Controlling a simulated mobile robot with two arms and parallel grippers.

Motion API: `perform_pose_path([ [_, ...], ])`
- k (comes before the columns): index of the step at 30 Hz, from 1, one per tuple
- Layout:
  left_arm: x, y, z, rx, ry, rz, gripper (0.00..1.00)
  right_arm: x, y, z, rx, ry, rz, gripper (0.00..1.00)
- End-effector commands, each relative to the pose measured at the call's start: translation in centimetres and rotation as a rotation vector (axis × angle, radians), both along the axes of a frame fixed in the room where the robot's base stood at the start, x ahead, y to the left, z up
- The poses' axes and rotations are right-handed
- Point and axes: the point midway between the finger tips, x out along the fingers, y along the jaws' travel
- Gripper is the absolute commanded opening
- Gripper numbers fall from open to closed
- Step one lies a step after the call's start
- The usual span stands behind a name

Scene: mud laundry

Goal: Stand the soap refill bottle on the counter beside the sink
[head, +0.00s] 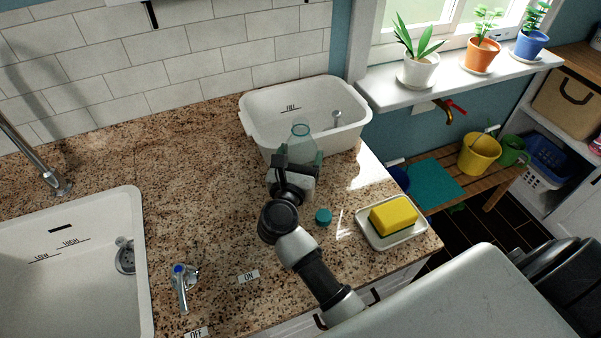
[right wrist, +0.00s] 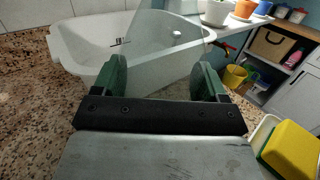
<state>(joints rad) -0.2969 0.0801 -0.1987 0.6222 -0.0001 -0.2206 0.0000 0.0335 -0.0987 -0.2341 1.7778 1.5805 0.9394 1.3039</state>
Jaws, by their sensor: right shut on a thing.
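The soap refill bottle (head: 301,141) is clear and teal-tinted, and stands roughly upright in front of the white tub at the counter's right part. My right gripper (head: 297,163) is shut on the bottle, and its arm hides the bottle's lower part. I cannot tell whether the base touches the counter. In the right wrist view the green fingers of my right gripper (right wrist: 165,82) stand apart, and the see-through bottle is hard to make out between them. The white sink (head: 70,270) is at the left, set in the speckled brown counter (head: 190,190). My left gripper is not in view.
A white tub (head: 257,122) marked FILL stands behind the bottle. A teal cap (head: 323,216) lies on the counter near my right arm. A tray (head: 388,238) with a yellow sponge (head: 394,215) is at the right edge. The counter between sink and tub is clear.

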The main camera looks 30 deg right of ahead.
Motion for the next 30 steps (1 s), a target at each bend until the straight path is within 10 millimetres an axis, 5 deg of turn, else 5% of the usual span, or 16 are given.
perform_pose_path([
  [7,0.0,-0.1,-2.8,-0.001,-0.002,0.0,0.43,0.0,0.0,-3.8,-0.002,0.001,0.001,0.19],
  [20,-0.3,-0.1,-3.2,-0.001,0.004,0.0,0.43,-0.1,0.0,-4.3,0.0,0.0,0.001,0.19],
  [21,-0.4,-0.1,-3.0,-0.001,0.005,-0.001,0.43,-0.1,0.0,-4.1,0.0,0.001,0.001,0.79],
  [25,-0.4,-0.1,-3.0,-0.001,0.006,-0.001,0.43,-0.1,0.0,-4.1,0.0,0.001,0.001,0.99],
  [30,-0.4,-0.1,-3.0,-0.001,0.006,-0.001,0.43,-0.1,0.0,-4.1,0.0,0.001,0.001,0.99],
])
